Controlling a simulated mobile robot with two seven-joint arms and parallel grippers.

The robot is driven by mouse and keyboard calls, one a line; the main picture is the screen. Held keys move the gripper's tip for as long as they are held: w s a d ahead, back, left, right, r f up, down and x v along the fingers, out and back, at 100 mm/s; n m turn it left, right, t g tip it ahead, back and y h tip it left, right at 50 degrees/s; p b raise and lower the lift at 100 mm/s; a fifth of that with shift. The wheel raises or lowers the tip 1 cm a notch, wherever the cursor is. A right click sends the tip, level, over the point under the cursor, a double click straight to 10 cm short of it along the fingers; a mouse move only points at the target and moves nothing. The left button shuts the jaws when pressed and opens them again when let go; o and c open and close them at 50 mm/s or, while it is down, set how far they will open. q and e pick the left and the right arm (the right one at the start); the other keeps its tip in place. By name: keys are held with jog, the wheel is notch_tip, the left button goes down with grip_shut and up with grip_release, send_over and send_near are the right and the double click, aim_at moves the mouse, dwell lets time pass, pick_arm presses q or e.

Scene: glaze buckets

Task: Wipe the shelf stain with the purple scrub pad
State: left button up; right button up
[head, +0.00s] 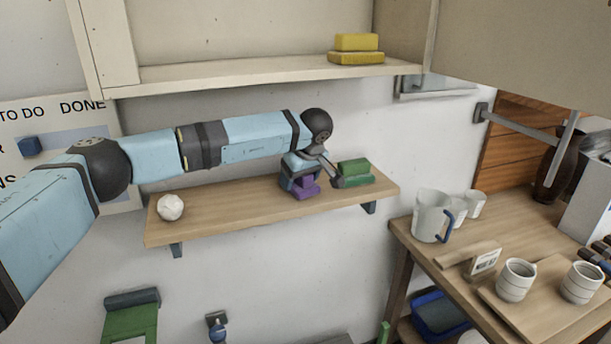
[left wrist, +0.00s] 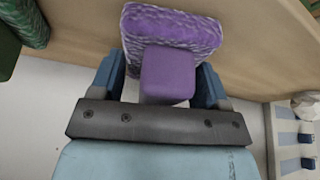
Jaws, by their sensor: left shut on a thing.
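My left gripper (head: 302,178) is shut on the purple scrub pad (head: 305,189) over the wooden wall shelf (head: 235,205). In the left wrist view the fingers (left wrist: 165,85) grip the pad's smooth purple block, with the wider textured purple part (left wrist: 175,27) beyond it against the wooden surface. I cannot tell for sure whether the pad touches the shelf. No stain can be made out; the arm, gripper and pad hide part of the shelf. My right gripper is in neither view.
A green pad (head: 355,168) stands close right of the gripper on the shelf. A white ball (head: 170,207) is at its left end. A yellow pad (head: 356,56) sits on the upper shelf (head: 230,72). A table (head: 430,250) with cups stands at right.

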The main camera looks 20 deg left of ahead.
aim_at(245, 196)
pick_arm(q)
jog(key=shift+s+a, duration=0.4)
jog(key=shift+a, duration=0.2)
jog(key=shift+s+a, duration=0.35)
jog(key=shift+a, duration=0.2)
jog(key=shift+s+a, duration=0.1)
jog(key=shift+s+a, duration=0.95)
jog(key=shift+a, duration=0.3)
jog(key=shift+s+a+f, duration=0.1)
jog(key=shift+s+a, duration=0.6)
jog(key=shift+a, duration=0.2)
jog(key=shift+s+a+f, duration=0.1)
jog(key=shift+s+a, duration=0.6)
jog(key=shift+a, duration=0.2)
jog(key=shift+s+a+r, duration=0.1)
jog(key=shift+s+a, duration=0.7)
jog(key=shift+a, duration=0.25)
jog(key=shift+w+r+p, duration=0.1)
jog(key=shift+r+p, duration=1.65)
jog(key=shift+r, duration=1.35)
jog(key=shift+r, duration=0.1)
